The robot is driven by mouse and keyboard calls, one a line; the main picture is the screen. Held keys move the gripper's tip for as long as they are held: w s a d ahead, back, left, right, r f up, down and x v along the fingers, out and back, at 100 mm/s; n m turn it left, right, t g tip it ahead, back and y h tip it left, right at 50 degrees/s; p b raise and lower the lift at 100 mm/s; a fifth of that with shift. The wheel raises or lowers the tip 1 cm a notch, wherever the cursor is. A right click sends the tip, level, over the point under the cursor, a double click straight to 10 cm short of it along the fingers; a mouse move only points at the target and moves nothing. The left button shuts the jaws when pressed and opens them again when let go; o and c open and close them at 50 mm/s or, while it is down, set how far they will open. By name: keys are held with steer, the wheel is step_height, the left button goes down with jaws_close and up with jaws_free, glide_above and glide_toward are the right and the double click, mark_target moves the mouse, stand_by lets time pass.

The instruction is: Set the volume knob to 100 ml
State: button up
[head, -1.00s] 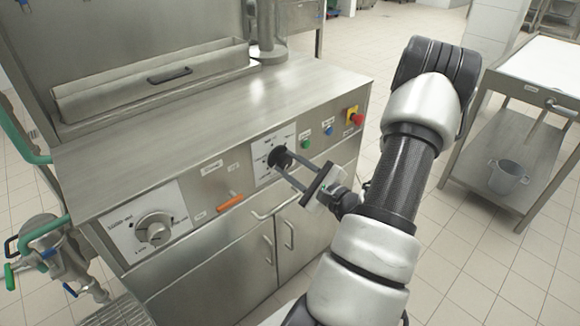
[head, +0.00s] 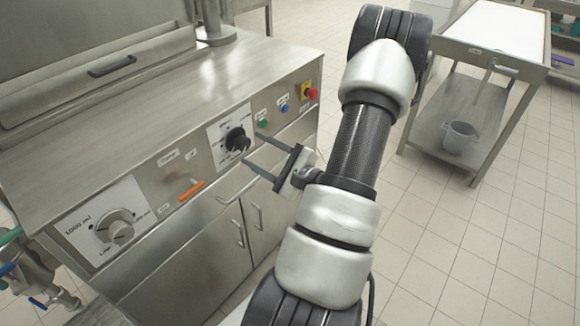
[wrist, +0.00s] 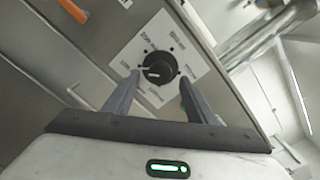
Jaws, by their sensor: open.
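A black knob (head: 237,140) sits on a white dial plate (head: 222,158) on the machine's front panel. It also shows in the wrist view (wrist: 159,68), ahead of and between my fingertips, with a light pointer mark towards the left. My gripper (head: 252,149) is open and empty. Its fingers point at the black knob but are apart from it. In the wrist view the fingers (wrist: 159,85) stand either side below the knob.
An orange handle (head: 190,190) lies between the two dials. Green (head: 263,124) and blue (head: 284,108) buttons and a red stop button (head: 313,94) are right of the black knob. Cabinet doors (head: 245,225) are below. A steel table (head: 470,110) with a pot (head: 459,138) stands at the right.

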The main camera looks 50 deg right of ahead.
steer(key=s+d, duration=0.1)
steer(key=s, duration=1.3)
steer(key=shift+p, duration=0.45)
